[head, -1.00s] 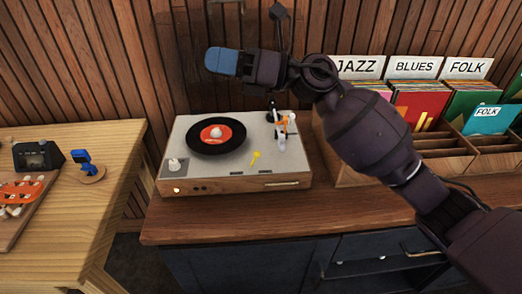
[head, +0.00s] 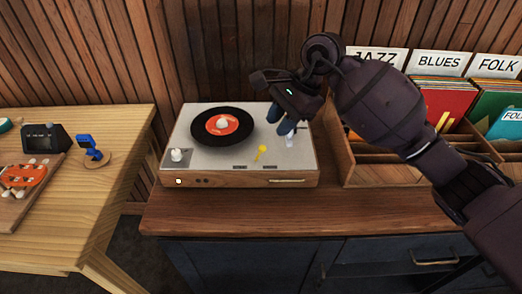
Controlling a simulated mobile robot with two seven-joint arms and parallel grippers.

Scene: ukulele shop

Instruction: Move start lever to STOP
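The turntable (head: 215,165) sits on the wooden cabinet top, with a black record (head: 204,135) with an orange label on its platter. A small yellow lever (head: 261,152) stands on the turntable's front right deck, tilted slightly to the right, between two small dark labels too small to read. I take it to be the start lever. My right gripper (head: 281,120) hangs over the deck's right side, behind and right of the yellow lever, apart from it, fingers pointing down. It covers most of the tonearm. Its finger gap is unclear. My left gripper is not in view.
A wooden record crate (head: 385,170) with JAZZ, BLUES and FOLK signs stands close right of the turntable. A silver knob (head: 176,156) is on the deck's left. A light wood table (head: 75,215) stands at left. The cabinet top (head: 250,215) in front is clear.

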